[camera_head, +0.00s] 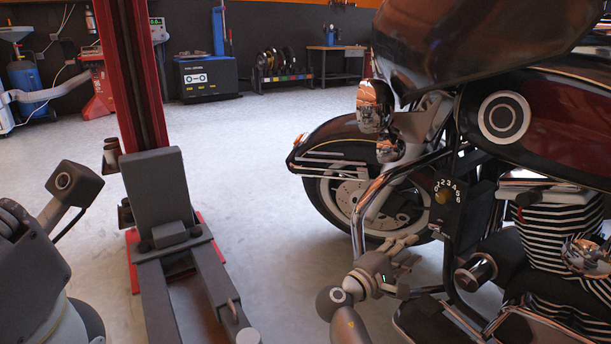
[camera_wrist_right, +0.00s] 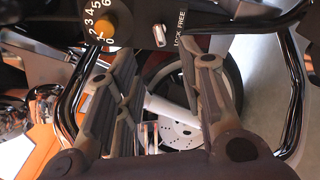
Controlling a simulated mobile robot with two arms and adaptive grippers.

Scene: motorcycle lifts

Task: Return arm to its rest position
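My right gripper (camera_head: 404,254) is beside the motorcycle's (camera_head: 540,120) lower front frame, below a black dial panel. In the right wrist view its two grey fingers stand apart, with nothing held between them (camera_wrist_right: 165,85). The panel's orange knob (camera_head: 443,195) and its numbers show in both views. In the wrist view the orange knob (camera_wrist_right: 103,28) and a small lever (camera_wrist_right: 159,36) marked LOCK FREE are just beyond the fingertips, apart from them. My left arm shows at the left edge of the head view; its gripper is not in view.
Chrome frame tubes (camera_head: 365,215) and the front wheel (camera_head: 375,200) are close to my right gripper. A red lift post (camera_head: 138,75) with dark grey lift arms (camera_head: 190,285) stands left of it. Open floor (camera_head: 235,140) lies between post and motorcycle. A workbench (camera_head: 337,62) stands far back.

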